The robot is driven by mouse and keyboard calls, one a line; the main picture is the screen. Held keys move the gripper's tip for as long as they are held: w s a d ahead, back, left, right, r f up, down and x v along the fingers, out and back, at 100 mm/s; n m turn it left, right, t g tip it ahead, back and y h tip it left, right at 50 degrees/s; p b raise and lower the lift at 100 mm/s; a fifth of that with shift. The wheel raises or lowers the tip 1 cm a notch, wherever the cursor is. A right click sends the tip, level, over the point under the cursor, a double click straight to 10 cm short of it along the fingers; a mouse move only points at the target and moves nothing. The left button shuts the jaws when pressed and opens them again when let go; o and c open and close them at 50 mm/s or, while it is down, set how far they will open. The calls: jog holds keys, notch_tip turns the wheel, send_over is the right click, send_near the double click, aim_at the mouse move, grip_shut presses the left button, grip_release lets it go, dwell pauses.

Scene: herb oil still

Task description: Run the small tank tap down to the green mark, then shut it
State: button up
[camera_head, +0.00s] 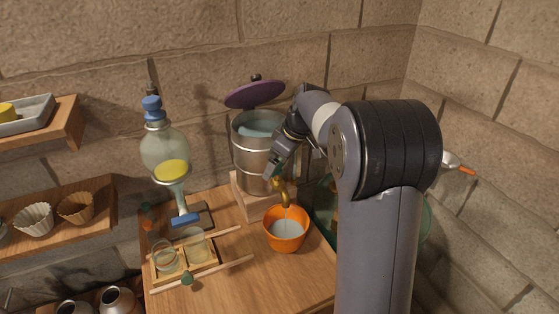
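The small metal tank (252,155) stands on a wooden stand at the back of the table, with its purple lid (255,93) raised above it. Pale bluish liquid (257,131) shows inside the tank. The brass tap (282,192) is low on the tank's right front. My gripper (273,172) is just above and beside the tap; I cannot tell whether it touches the handle or how its fingers are set. An orange bucket (287,235) under the tap holds greyish liquid (286,230). I cannot make out the green mark or whether liquid is running.
A glass separating vessel (165,150) with a yellow layer stands at the left. A wooden tray (214,267) with glass jars (165,256) is at the front left. Shelves (85,225) are on the left wall. My arm hides much of the right side.

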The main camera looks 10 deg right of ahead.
jog(key=v, duration=1)
jog(key=shift+r+b, duration=0.3)
jog(key=shift+r, duration=0.1)
jog(key=shift+s+d, duration=0.1)
